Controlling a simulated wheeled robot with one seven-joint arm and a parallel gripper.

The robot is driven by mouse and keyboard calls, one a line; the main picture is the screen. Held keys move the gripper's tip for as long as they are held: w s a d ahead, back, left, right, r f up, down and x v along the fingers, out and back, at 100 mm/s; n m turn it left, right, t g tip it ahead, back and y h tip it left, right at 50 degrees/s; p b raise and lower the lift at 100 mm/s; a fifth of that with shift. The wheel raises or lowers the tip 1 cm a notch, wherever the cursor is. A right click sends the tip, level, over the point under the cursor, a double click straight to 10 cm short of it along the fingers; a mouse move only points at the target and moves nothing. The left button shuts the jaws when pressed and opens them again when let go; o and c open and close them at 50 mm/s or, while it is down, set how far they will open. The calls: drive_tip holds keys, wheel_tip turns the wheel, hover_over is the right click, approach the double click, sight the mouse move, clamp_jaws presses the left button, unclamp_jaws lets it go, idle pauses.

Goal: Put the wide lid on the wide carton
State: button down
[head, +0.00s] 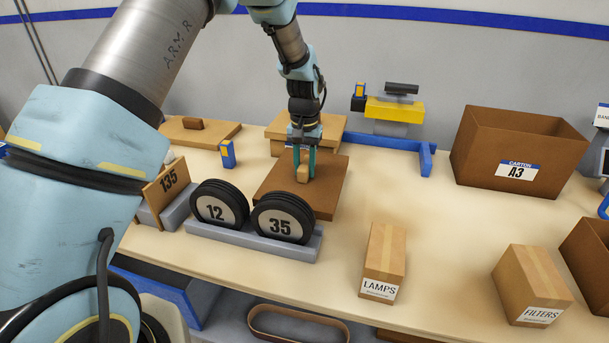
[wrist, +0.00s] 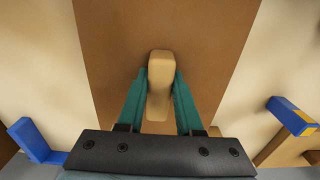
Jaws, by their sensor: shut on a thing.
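My gripper (head: 304,166) is shut on the tan block handle (head: 303,174) of a flat dark brown lid (head: 330,192). In the wrist view the teal fingers (wrist: 160,95) press both sides of the handle (wrist: 160,65), and the brown lid (wrist: 110,50) spreads beneath. I cannot tell whether the lid touches the table or hangs just above it. An open dark brown carton (head: 480,162) labelled A3 stands at the right, apart from the lid, its top uncovered. It looks the wider of the open cartons; another (head: 590,255) is cut off at the right edge.
LAMPS (head: 383,255) and FILTERS (head: 535,280) boxes stand at the front right. A yellow-and-blue fixture (head: 395,110) is behind. A tan lid (head: 200,137) lies back left.

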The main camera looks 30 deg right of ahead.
sight(304, 164)
drive_tip(key=shift+f+p, duration=0.55)
drive_tip(key=shift+f, duration=1.3)
drive_tip(key=shift+f, duration=0.1)
drive_tip(key=c, duration=0.6)
unclamp_jaws()
wheel_tip(304, 164, up, 12)
drive_tip(key=b, duration=0.4)
